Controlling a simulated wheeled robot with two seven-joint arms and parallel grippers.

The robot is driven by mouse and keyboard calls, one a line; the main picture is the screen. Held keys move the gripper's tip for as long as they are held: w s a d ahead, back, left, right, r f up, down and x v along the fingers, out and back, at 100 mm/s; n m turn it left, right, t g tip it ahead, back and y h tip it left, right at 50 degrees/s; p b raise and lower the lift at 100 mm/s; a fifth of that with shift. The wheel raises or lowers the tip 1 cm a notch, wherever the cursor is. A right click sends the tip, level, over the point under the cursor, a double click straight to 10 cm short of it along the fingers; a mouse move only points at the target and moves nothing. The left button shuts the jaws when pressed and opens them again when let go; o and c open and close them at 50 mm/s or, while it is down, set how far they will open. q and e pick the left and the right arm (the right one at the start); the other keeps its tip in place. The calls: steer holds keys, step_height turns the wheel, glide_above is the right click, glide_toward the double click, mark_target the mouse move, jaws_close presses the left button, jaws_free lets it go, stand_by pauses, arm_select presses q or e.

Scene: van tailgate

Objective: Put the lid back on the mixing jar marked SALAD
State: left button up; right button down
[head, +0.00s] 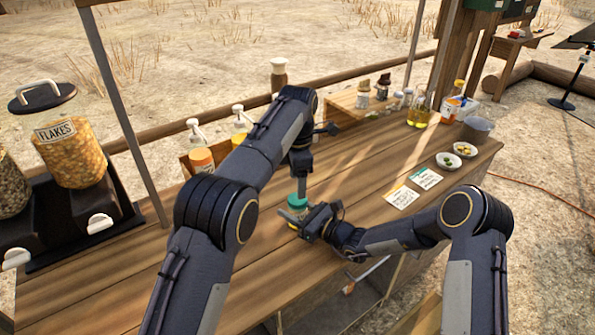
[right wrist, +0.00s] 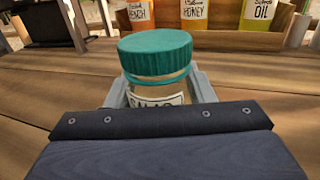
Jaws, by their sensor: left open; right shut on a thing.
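A jar (right wrist: 140,89) with a pale label stands upright between the two grey fingers of my right gripper (right wrist: 157,95), which is shut on it. The lower part of the label is hidden, so I cannot read it fully. A teal lid (right wrist: 155,46) sits on top of the jar, with a pale band and a thin teal ring below it. I cannot tell whether it is fully seated. In the head view the lid (head: 297,200) shows just below my left gripper (head: 303,190), which is open. The left gripper is not in the right wrist view.
A wooden box with white-pump bottles (head: 202,158) stands behind the jar. Dispensers of flakes (head: 72,152) stand at the left. The counter (head: 130,275) is clear at the front left.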

mark_target(297, 213)
arm_select(q)
steer(key=shift+f, duration=2.8)
